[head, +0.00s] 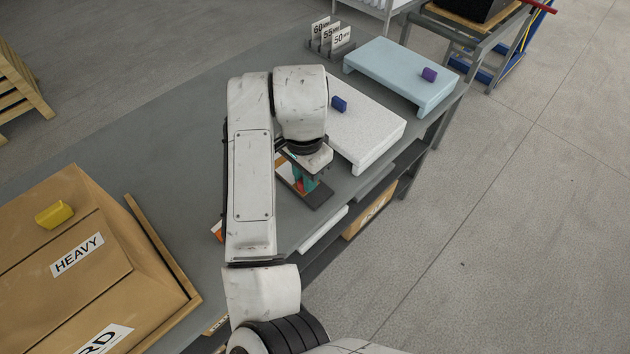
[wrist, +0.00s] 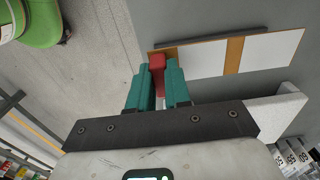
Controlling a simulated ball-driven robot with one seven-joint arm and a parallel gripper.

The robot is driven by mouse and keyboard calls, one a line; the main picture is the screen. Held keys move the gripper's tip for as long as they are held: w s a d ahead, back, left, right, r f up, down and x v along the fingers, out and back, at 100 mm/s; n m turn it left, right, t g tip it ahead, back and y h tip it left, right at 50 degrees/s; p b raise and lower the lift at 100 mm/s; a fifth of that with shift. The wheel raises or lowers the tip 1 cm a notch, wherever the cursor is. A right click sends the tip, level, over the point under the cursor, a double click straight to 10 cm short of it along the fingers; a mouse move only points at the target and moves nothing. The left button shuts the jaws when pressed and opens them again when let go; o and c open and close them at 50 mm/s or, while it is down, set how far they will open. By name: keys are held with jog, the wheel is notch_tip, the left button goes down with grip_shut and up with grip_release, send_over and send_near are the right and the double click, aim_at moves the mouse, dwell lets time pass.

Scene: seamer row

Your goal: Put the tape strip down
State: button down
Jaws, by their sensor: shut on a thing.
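My gripper (head: 304,186) is over the grey table in the head view, beside the white slab. In the wrist view its teal fingers (wrist: 158,85) are shut on a small red piece, which I take as the tape strip (wrist: 157,68). The red piece sits upright between the fingers, and its lower part is hidden by them. Its far end is over or against the end of a white board with brown bands (wrist: 270,50); I cannot tell whether they touch. In the head view my arm hides most of this spot.
Number cards (head: 330,40) stand behind. Grey table (head: 160,150) is bare behind my arm.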

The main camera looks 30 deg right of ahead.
jog(key=d+f, duration=0.1)
jog(key=w+d+f, duration=0.1)
jog(key=f, duration=0.1)
jog(key=w+d+f, duration=0.1)
jog(key=f, duration=0.1)
jog(key=shift+w+d, duration=0.1)
jog(key=shift+w+d+f+p, duration=0.1)
jog(key=shift+f+p, duration=0.1)
jog(key=shift+f, duration=0.75)
jog(key=shift+w+d+f+p, duration=0.1)
jog(key=shift+f+p, duration=0.05)
jog(key=shift+f, duration=0.75)
jog(key=shift+f, duration=0.1)
jog(key=c, duration=1.1)
grip_release()
notch_tip(320, 180, up, 12)
jog(key=shift+r+b, duration=0.15)
jog(key=shift+b, duration=0.15)
